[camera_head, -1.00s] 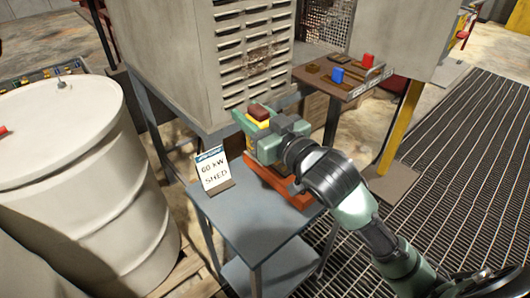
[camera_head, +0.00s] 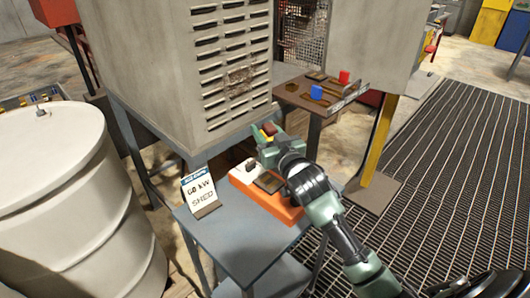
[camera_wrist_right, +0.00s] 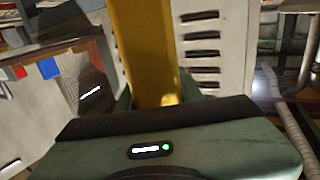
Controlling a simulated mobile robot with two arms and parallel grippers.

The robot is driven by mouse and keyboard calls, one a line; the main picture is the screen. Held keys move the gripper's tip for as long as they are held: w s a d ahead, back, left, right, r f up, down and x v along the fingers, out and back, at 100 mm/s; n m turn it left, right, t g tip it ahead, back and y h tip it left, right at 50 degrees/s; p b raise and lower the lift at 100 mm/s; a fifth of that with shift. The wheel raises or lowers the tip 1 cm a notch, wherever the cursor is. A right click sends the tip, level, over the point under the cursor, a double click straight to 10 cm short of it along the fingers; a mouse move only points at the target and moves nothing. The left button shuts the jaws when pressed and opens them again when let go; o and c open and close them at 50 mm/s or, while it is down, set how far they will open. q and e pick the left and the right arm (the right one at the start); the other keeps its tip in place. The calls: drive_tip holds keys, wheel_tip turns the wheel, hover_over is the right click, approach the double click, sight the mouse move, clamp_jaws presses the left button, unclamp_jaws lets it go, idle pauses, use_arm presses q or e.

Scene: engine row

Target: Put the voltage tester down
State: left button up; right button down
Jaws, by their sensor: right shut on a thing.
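My right gripper (camera_head: 266,140) is shut on the voltage tester, a yellow body with a dark red top (camera_head: 268,129). The wrist view shows the tester as a yellow bar (camera_wrist_right: 148,50) rising from between the jaws. The gripper holds it above and behind an orange tray (camera_head: 285,212), near the cabinet's lower edge. The tray lies on a small grey-blue table (camera_head: 235,245) and has a white part (camera_head: 246,170) and a brown pad (camera_head: 268,182) on top. Most of the tester is hidden by the gripper in the head view. My left gripper is out of view.
A card reading "60 kW SHED" (camera_head: 199,191) stands left of the tray. A louvred grey cabinet (camera_head: 150,75) rises behind. A brown shelf (camera_head: 295,97) with red and blue blocks is at the back right. A white drum (camera_head: 60,200) stands left.

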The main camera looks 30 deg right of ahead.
wheel_tip(320, 180, down, 7)
drive_tip(key=shift+f, duration=0.15)
drive_tip(key=shift+f, duration=0.1)
idle(0.3)
drive_tip(key=c, duration=0.9)
unclamp_jaws()
drive_tip(key=shift+f, duration=0.1)
drive_tip(key=s, duration=0.4)
drive_tip(key=s+b, duration=0.1)
drive_tip(key=s, duration=0.7)
drive_tip(key=shift+a+r+b, duration=0.2)
drive_tip(key=shift+a+b, duration=0.15)
